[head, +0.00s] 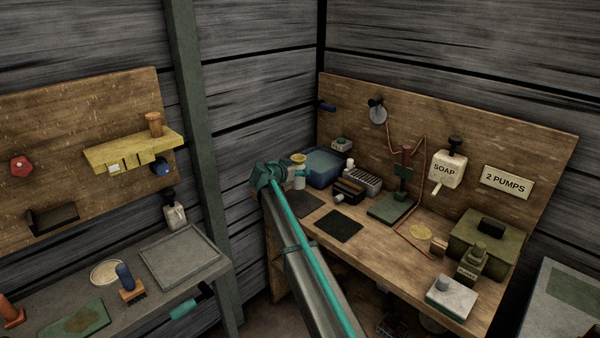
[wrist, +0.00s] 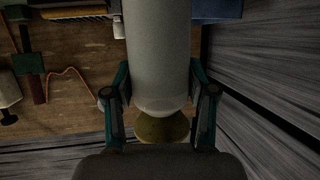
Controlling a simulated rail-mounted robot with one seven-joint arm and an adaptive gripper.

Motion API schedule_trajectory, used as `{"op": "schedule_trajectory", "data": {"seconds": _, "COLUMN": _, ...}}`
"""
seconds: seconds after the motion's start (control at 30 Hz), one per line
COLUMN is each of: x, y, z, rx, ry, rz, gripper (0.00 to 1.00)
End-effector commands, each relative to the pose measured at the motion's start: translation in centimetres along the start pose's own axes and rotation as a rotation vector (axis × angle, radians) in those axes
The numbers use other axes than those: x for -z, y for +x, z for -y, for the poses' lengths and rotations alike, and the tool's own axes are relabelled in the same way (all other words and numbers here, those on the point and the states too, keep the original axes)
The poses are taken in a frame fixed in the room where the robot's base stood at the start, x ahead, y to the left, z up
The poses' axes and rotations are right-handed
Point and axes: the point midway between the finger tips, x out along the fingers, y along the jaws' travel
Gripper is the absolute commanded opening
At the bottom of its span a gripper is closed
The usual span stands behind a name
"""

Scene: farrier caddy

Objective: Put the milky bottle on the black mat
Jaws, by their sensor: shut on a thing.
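The milky bottle (head: 299,181) is a pale whitish cylinder with a yellow top. My gripper (head: 289,172) is shut on it and holds it about upright at the back left of the right-hand bench. In the wrist view the bottle (wrist: 158,55) fills the middle between the two teal fingers, with its yellow top (wrist: 163,129) toward the bottom of the picture. The black mat (head: 339,225) lies flat and bare on the bench, to the right and front of the bottle. A dark grey mat (head: 305,203) lies beside it, below the bottle in the picture.
A blue tub (head: 325,166) stands close behind the bottle. A black-and-yellow box (head: 348,190), a ribbed rack (head: 362,180) and a green stand (head: 390,208) are behind and right of the black mat. The bench front (head: 365,260) is clear.

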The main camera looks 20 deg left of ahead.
Motion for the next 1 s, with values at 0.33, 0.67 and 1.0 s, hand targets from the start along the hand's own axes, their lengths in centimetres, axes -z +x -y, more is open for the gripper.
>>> {"op": "schedule_trajectory", "data": {"seconds": 0.33, "x": -0.1, "y": 0.0, "z": 0.0, "rx": 0.0, "ry": 0.0, "rz": -0.001, "gripper": 0.0}}
{"op": "schedule_trajectory", "data": {"seconds": 0.67, "x": -1.6, "y": 0.6, "z": -0.1, "rx": 0.0, "ry": -0.001, "rz": -0.001, "gripper": 0.0}}
{"op": "schedule_trajectory", "data": {"seconds": 1.0, "x": -4.8, "y": 1.8, "z": 0.0, "rx": 0.0, "ry": -0.001, "rz": -0.001, "gripper": 0.0}}
